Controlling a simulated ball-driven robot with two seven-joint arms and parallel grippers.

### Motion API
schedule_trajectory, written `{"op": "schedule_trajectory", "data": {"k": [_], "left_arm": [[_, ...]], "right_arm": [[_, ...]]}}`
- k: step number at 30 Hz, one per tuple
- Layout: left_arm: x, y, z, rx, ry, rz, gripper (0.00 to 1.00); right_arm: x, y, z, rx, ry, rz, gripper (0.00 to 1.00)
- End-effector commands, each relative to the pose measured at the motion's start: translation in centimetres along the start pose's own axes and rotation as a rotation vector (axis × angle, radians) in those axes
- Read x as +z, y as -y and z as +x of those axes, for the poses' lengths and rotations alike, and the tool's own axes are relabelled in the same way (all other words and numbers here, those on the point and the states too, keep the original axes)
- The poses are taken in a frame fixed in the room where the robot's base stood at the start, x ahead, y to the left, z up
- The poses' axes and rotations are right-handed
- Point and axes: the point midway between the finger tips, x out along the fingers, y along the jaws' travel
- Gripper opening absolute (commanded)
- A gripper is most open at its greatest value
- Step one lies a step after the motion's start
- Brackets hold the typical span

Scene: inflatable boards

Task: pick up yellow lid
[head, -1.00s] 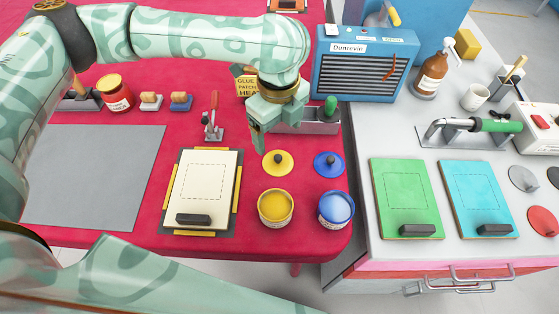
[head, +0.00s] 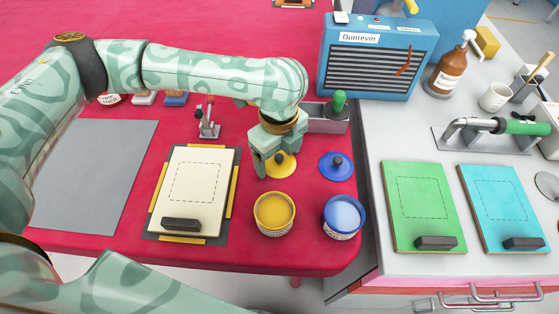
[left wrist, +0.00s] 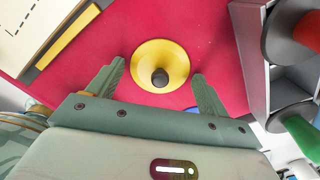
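The yellow lid (head: 284,164) lies flat on the red table (head: 110,246), with a dark round knob on top. It also shows in the left wrist view (left wrist: 174,61), centred between the fingers. My left gripper (head: 272,165) is open above the lid, and its fingers partly cover the lid's left side in the head view. In the left wrist view the two fingers (left wrist: 160,82) stand apart on either side of the lid, and nothing is between them in grip. My right gripper is not in view.
An open yellow pot (head: 274,213) stands in front of the lid. A blue lid (head: 336,166) and an open blue pot (head: 343,215) are to the right. A cream board (head: 196,180) lies left. A grey tray (head: 325,123) is behind, with a green-handled tool (head: 338,101).

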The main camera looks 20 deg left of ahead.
Motion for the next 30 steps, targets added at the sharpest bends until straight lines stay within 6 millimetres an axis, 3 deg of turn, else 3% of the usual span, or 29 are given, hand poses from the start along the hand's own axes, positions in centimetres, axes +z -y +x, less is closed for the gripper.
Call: {"op": "schedule_trajectory", "data": {"k": [1,5,7,9,22,29,30], "left_arm": [[0.0,0.0,-0.1,0.0,0.0,0.0,0.66],[0.0,0.0,0.0,0.0,0.0,0.0,0.3],[0.0,0.0,0.0,0.001,0.0,0.0,0.19],[0.0,-0.1,0.1,0.003,0.0,0.0,0.0],[0.0,-0.2,-0.1,0.008,0.0,0.0,0.0],[0.0,-0.1,-3.6,0.001,0.001,-0.001,0.0],[-0.2,0.7,-4.3,-0.001,0.002,0.0,0.0]], "right_arm": [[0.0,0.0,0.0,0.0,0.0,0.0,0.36],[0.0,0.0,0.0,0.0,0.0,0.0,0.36],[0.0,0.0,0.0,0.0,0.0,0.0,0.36],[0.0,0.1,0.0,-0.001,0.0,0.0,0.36],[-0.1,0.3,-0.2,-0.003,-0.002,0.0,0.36],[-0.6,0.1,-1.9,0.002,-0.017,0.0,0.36],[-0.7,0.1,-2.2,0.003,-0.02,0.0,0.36]]}}
